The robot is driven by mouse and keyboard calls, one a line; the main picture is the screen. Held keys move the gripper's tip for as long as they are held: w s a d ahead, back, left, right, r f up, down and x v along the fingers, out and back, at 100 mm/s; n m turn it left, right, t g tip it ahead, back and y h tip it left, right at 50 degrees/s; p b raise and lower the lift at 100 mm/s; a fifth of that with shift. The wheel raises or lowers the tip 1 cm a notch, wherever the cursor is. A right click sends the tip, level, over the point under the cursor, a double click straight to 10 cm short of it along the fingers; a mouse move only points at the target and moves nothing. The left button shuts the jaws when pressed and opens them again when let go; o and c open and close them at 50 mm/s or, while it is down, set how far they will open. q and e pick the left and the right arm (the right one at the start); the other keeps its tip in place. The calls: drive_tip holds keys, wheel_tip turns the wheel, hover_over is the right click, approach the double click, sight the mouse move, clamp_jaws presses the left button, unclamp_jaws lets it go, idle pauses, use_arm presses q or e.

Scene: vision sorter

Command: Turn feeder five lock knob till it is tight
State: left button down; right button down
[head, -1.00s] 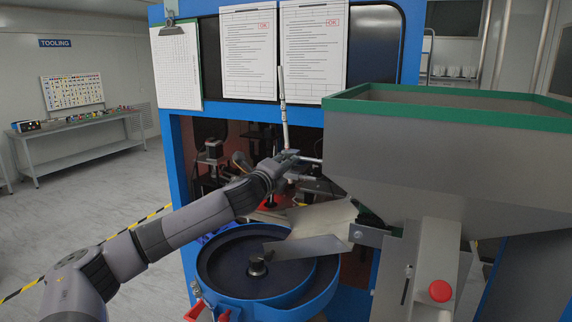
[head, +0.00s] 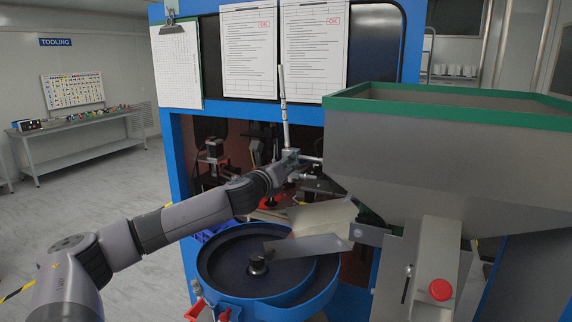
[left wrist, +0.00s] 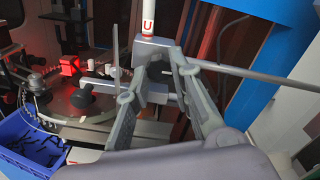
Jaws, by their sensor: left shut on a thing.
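My left gripper (head: 284,168) reaches into the machine opening, at a silver clamp block (head: 291,155) below an upright white post (head: 284,110). In the left wrist view the gripper (left wrist: 157,62) has its two fingers drawn together at the front of the clamp block (left wrist: 153,45). It is shut on a small part there, which I take to be the lock knob; the fingers hide most of it. The post (left wrist: 148,17), marked with a red U, rises from the block. My right gripper is in neither view.
A horizontal rod (left wrist: 250,75) runs right from the block. A grey hopper (head: 430,150) stands close on the right. A blue-rimmed bowl (head: 225,262) and a metal chute (head: 320,215) lie below my arm. A blue bin (left wrist: 25,145) sits lower left.

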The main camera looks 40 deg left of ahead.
use_arm(q)
drive_tip(key=shift+f+m, duration=0.2)
drive_tip(key=shift+m, duration=0.1)
drive_tip(key=c, duration=1.7)
unclamp_jaws()
drive_tip(key=shift+r, duration=0.1)
drive_tip(key=v, duration=1.2)
drive_tip(key=shift+s, duration=0.1)
